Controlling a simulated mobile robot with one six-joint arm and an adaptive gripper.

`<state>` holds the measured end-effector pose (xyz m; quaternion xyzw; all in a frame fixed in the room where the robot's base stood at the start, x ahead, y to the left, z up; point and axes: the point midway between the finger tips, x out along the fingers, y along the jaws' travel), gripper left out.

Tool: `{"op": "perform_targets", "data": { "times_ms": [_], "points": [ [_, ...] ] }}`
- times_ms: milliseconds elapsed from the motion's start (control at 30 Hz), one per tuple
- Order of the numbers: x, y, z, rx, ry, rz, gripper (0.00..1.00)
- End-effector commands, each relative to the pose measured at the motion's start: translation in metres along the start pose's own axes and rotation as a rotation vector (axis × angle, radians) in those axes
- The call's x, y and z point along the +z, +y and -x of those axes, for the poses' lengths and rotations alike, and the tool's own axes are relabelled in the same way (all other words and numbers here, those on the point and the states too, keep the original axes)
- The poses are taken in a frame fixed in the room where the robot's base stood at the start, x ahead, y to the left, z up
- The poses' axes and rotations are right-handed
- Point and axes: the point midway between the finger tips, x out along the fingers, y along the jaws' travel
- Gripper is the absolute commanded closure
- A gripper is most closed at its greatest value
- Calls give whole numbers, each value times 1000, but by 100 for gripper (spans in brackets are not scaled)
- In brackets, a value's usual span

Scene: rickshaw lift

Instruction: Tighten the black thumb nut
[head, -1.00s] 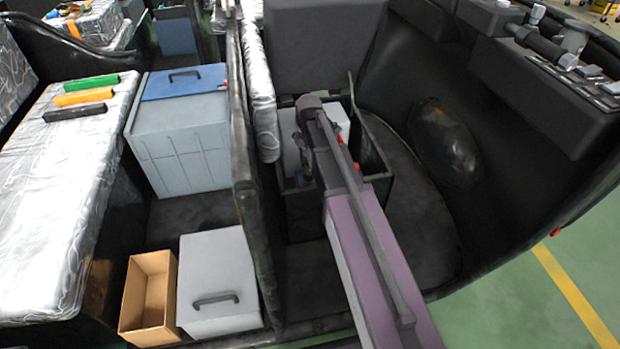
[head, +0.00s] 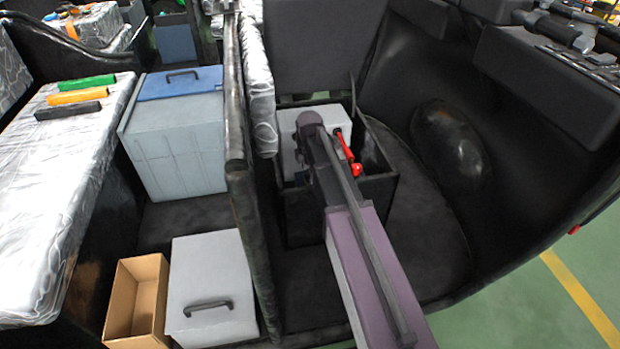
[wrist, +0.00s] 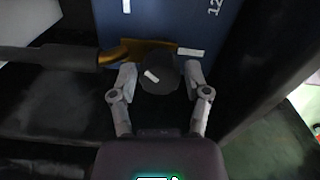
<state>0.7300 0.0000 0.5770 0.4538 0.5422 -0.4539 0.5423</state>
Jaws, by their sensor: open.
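In the wrist view the black thumb nut (wrist: 158,80) is a round dark knob with a white mark on top. It sits on a brass lug (wrist: 130,52) at the edge of a blue case (wrist: 170,22). The nut's white mark is tilted, and a separate white mark (wrist: 190,51) lies beside it on the case. My gripper (wrist: 160,74) is open, with one finger on each side of the nut. A small gap seems to show at the fingers; I cannot tell whether either touches. In the head view my arm hides the nut and gripper.
A thick black cable (wrist: 50,57) runs left from the lug. In the head view a black open bin (head: 375,195) surrounds the arm's end, with a white box (head: 288,160) and a red lever (head: 345,147) there. A dark partition (head: 240,185) stands left.

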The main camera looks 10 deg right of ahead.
Motion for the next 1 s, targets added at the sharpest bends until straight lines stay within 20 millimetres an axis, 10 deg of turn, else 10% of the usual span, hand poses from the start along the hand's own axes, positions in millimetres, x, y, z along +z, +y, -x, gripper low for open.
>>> {"op": "perform_targets", "data": {
  "times_ms": [500,733,1000],
  "points": [
    [0,0,-6,0,0,-1,38],
    [0,0,-6,0,0,-1,100],
    [1,0,-6,0,-2,-11,100]
  ]
}}
